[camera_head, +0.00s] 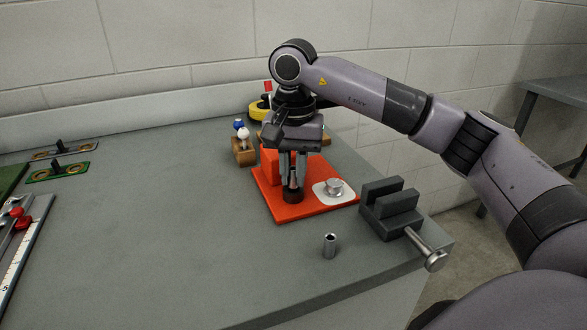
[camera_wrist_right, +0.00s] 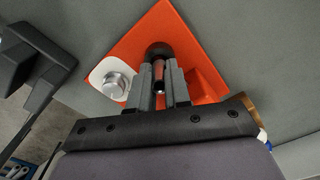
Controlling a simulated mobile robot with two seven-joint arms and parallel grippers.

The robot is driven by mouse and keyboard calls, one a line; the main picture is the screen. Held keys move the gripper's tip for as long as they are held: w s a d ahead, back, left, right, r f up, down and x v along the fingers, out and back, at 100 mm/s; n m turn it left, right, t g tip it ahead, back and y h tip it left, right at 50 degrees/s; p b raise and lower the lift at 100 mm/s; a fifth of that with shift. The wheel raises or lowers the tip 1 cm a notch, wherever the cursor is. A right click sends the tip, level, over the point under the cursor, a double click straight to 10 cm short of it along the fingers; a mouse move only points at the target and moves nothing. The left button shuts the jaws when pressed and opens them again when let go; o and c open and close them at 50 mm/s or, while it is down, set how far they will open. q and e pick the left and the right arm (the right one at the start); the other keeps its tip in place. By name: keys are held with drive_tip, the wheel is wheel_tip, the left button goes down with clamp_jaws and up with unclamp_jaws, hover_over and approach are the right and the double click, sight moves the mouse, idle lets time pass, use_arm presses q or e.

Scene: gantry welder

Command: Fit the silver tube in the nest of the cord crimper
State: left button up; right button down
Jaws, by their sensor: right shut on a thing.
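My right gripper (camera_head: 293,181) points down over the red base of the cord crimper (camera_head: 310,202) and is shut on a small silver tube (camera_wrist_right: 159,76), held between its fingertips. The tube is at the dark round nest (camera_head: 293,196) on the base; it looks in line with the nest, but I cannot tell whether its lower end is seated. In the right wrist view the fingers (camera_wrist_right: 160,88) partly hide the nest (camera_wrist_right: 158,48). A silver knob (camera_head: 335,187) sits on a white patch beside the nest. My left gripper is not in view.
Another short silver tube (camera_head: 329,246) stands on the grey bench in front. A dark vise-like block (camera_head: 390,210) with a silver handle is at right. A wooden holder (camera_head: 244,153) and yellow roll (camera_head: 257,110) are behind. The bench's left middle is clear.

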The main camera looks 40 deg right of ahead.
drive_tip(key=shift+s+f, duration=0.1)
drive_tip(key=shift+f, duration=0.25)
idle(0.3)
drive_tip(key=shift+s+a+f, duration=0.1)
idle(0.4)
idle(0.4)
drive_tip(key=c, duration=1)
unclamp_jaws()
drive_tip(key=shift+a, duration=0.1)
